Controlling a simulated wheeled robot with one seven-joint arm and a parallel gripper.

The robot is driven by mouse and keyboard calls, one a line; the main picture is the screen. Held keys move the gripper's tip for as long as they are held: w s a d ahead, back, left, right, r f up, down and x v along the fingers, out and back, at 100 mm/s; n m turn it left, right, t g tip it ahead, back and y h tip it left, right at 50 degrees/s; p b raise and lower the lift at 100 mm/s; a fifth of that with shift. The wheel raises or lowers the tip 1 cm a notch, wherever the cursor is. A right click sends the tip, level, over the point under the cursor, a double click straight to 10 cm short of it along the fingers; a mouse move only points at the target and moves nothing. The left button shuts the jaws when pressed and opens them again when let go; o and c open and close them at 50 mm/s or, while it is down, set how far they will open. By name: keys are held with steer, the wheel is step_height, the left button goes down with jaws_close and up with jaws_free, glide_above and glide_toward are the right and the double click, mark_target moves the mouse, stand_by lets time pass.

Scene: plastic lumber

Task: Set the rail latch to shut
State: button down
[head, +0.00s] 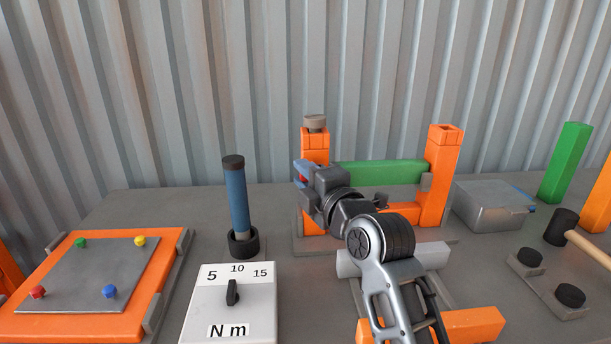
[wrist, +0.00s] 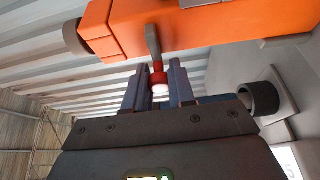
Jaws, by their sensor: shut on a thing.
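The rail latch shows in the wrist view as a short grey lever (wrist: 153,42) on an orange post (wrist: 170,25), ending in a red knob (wrist: 157,78). My gripper (wrist: 157,85) has one finger on each side of the knob and is shut on it. In the head view my gripper (head: 302,173) is at the left orange post (head: 315,148), and my wrist hides most of the latch. A green rail (head: 382,173) spans from near this post to the right orange post (head: 436,180). Whether the latch engages the rail is hidden.
A blue handle (head: 238,195) stands upright to the left of my gripper. A torque dial box (head: 207,305) and an orange tray (head: 62,326) are at the front left. A grey metal box (head: 490,207) and a mallet (head: 562,228) are to the right. A corrugated wall is behind.

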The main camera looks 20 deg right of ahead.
steer(key=shift+s+d+f, duration=0.1)
steer(key=shift+s+d, duration=0.15)
steer(key=shift+d, duration=0.6)
steer(key=shift+s+d, duration=0.25)
steer(key=shift+d, duration=0.55)
steer(key=c, duration=1)
jaws_free()
steer(key=shift+b, duration=0.3)
steer(key=s, duration=0.7)
steer(key=shift+s+d+b, duration=0.3)
steer(key=shift+s+b, duration=0.1)
